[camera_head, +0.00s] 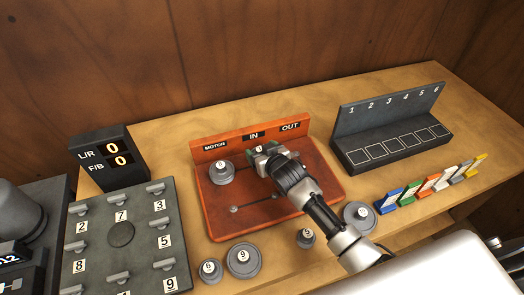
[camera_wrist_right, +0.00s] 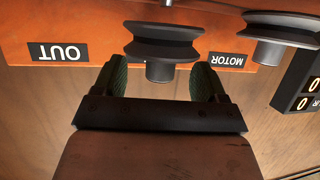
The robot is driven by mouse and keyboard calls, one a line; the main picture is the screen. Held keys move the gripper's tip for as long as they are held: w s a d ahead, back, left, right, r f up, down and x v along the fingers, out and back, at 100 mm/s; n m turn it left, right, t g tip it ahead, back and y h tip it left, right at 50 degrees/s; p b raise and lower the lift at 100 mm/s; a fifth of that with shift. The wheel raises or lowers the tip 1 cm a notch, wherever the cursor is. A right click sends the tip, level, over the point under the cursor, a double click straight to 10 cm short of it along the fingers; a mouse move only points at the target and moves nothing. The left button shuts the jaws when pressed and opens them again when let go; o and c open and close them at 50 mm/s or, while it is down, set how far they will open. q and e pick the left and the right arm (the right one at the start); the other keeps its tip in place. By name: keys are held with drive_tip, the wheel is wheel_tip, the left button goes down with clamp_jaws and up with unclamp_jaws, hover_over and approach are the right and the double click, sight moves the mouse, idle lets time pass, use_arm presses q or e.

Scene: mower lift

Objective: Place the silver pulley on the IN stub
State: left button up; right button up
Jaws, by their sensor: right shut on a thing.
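The orange board (camera_head: 216,222) has a back strip labelled MOTOR, IN and OUT. My right gripper (camera_head: 264,152) is over the board just in front of the IN label (camera_head: 253,135). It is shut on a silver pulley (camera_wrist_right: 163,42), whose narrow hub lies between the green-padded fingers in the right wrist view. The gripper hides most of this pulley in the head view. The IN stub is hidden, so I cannot tell whether the pulley touches it. Another silver pulley (camera_head: 222,172) sits below the MOTOR label. My left gripper is not in view.
Several loose grey pulleys (camera_head: 243,261) lie along the table front. A numbered peg panel (camera_head: 121,234) and an L/R, F/B display (camera_head: 110,160) stand left. A dark slotted rack (camera_head: 390,120) and coloured tags (camera_head: 410,194) are at right.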

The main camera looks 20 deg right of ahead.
drive_tip(key=shift+s+f, duration=0.2)
drive_tip(key=shift+f, duration=0.25)
drive_tip(key=o, duration=0.9)
drive_tip(key=shift+s+a+f, duration=0.1)
drive_tip(key=shift+s+f, duration=0.05)
drive_tip(key=shift+f, duration=0.05)
drive_tip(key=shift+o, duration=0.2)
drive_tip(key=shift+r+p, duration=0.35)
drive_tip(key=shift+r, duration=0.3)
drive_tip(key=shift+s+f, duration=0.1)
drive_tip(key=shift+s, duration=0.1)
drive_tip(key=r+b+v, duration=0.1)
drive_tip(key=v, duration=1)
